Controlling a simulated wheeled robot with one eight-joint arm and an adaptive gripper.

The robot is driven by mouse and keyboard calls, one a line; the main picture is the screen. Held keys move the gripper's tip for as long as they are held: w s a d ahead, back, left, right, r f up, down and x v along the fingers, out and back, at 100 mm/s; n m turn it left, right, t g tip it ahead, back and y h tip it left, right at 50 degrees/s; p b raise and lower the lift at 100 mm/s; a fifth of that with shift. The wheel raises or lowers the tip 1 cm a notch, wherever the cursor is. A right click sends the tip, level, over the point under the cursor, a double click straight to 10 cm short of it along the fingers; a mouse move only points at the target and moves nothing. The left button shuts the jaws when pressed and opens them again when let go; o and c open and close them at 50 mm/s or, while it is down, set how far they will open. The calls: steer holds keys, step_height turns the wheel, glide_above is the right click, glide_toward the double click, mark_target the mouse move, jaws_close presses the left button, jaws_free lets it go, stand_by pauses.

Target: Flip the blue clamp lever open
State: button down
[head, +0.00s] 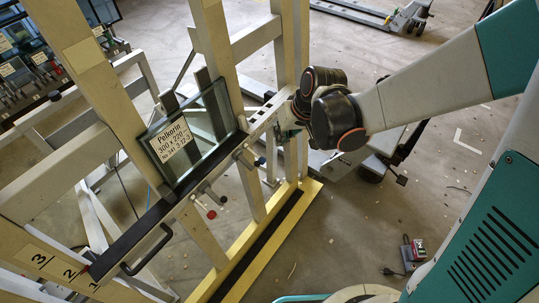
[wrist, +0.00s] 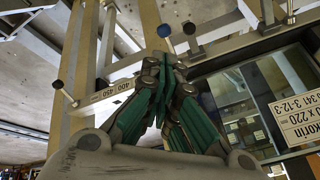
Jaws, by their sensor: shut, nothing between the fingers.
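The blue clamp lever's ball knob (wrist: 164,30) shows in the wrist view, just beyond my fingertips, with a small gap in the picture. In the head view a dark blue knob (head: 260,161) hangs by the clamp rail, right of the glass pane. My gripper (wrist: 165,60) is shut and empty, its green-padded fingers together and pointing at the rail area. In the head view my gripper (head: 284,128) is beside the right end of the rail, partly covered by my wrist. Whether the fingers touch the lever cannot be told.
A labelled glass pane (head: 185,135) stands on the black-edged rail (head: 130,235). A red knob (head: 211,214) hangs below it. Beige frame posts (head: 215,50) surround the rail closely. A dark knob (wrist: 58,84) sits left in the wrist view.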

steer(key=s+f+m+t+b, duration=0.1)
steer(key=s+m, duration=0.2)
steer(key=m, duration=0.4)
steer(key=m+t+b, duration=0.1)
steer(key=m+b, duration=0.3)
steer(key=b, duration=0.3)
glide_toward(256, 155)
step_height(256, 155, down, 6)
steer(key=w+d, duration=0.1)
steer(key=w, duration=0.1)
steer(key=shift+d, duration=0.2)
steer(key=shift+f+b, duration=0.7)
steer(key=shift+b, duration=0.15)
steer(key=shift+r, duration=0.15)
